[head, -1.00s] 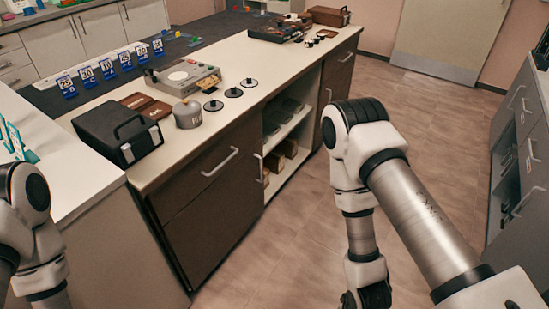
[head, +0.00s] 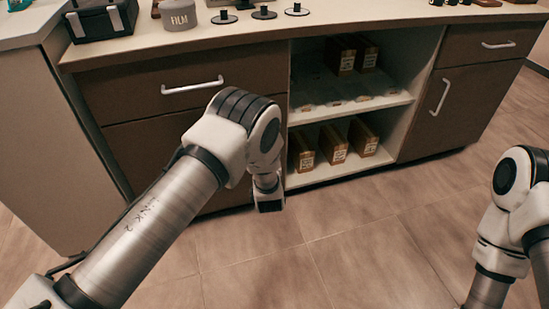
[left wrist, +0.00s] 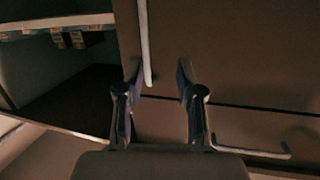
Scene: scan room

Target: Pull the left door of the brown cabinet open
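The brown cabinet's left door (head: 145,150) is below a drawer and looks closed in the head view. My left arm covers its right side and hides its handle. In the left wrist view, the door (left wrist: 225,60) shows its long pale upright handle (left wrist: 146,45). My left gripper (left wrist: 158,85) is open there, its fingers on either side of the handle's lower end in the picture. The handle lies nearer the left finger; I cannot tell whether they touch. My right arm is at the right edge of the head view, its gripper out of frame.
The drawer has a horizontal handle (head: 192,86), also in the left wrist view (left wrist: 250,153). Open shelves (head: 350,108) with brown boxes stand right of the door. A right door with a handle (head: 440,97) follows. The floor (head: 300,255) in front is clear.

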